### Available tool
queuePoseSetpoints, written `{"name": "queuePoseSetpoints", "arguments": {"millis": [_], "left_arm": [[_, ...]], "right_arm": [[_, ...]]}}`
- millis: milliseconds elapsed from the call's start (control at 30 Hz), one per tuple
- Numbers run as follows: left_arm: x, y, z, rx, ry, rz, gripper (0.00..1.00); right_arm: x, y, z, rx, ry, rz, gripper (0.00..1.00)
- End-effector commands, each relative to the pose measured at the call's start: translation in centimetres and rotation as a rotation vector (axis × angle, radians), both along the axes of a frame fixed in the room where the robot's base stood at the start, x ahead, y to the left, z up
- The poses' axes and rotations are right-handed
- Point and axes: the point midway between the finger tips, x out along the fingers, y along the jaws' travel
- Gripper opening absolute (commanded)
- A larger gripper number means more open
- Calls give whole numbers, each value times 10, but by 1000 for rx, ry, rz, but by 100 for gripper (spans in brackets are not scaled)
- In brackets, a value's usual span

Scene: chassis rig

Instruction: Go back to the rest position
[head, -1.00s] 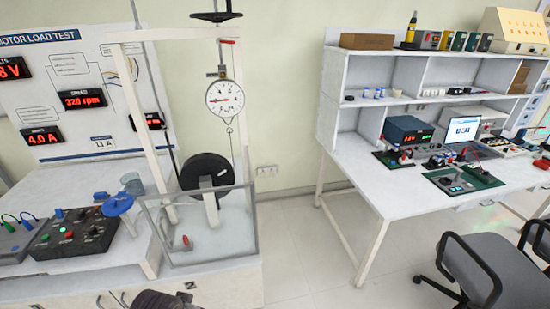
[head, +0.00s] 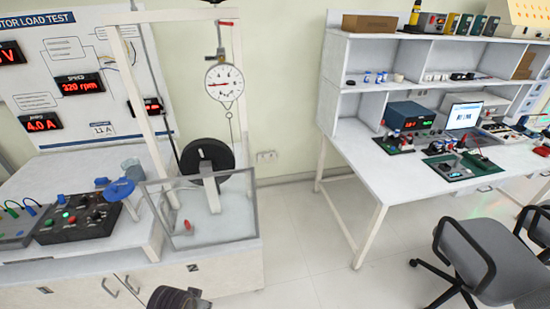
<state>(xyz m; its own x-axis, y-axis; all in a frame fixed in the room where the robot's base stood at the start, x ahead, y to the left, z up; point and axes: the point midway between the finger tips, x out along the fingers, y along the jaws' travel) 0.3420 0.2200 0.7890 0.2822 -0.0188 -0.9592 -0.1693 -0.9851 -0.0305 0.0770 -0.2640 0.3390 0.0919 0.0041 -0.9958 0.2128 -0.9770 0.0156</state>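The task names no object to handle. At the bottom edge of the head view a dark rounded part shows, which looks like a piece of my own arm. No gripper fingers are visible on it. Neither my left nor my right gripper can be made out, so what they hold is hidden.
The motor test bench (head: 225,280) stands at left, with a control box (head: 75,219), a dial gauge (head: 224,83) and a black wheel (head: 207,160) beside a clear guard. A white workbench (head: 375,183) and a grey chair (head: 464,262) are at right. Open floor (head: 305,250) lies between.

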Motion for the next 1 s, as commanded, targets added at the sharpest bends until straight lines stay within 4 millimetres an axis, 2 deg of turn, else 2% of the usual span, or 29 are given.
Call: {"name": "queuePoseSetpoints", "arguments": {"millis": [100, 467, 767, 1000], "left_arm": [[2, -1, -32, 1, 14, -1, 19], [-3, -1, -127, 2, 43, -6, 19], [-21, 1, -201, 5, 69, -11, 19], [-45, 4, -257, 7, 90, -15, 19]], "right_arm": [[0, 0, 0, 0, 0, 0, 0], [0, 0, 0, 0, 0, 0, 0], [0, 0, 0, 0, 0, 0, 0], [0, 0, 0, 0, 0, 0, 0]]}}
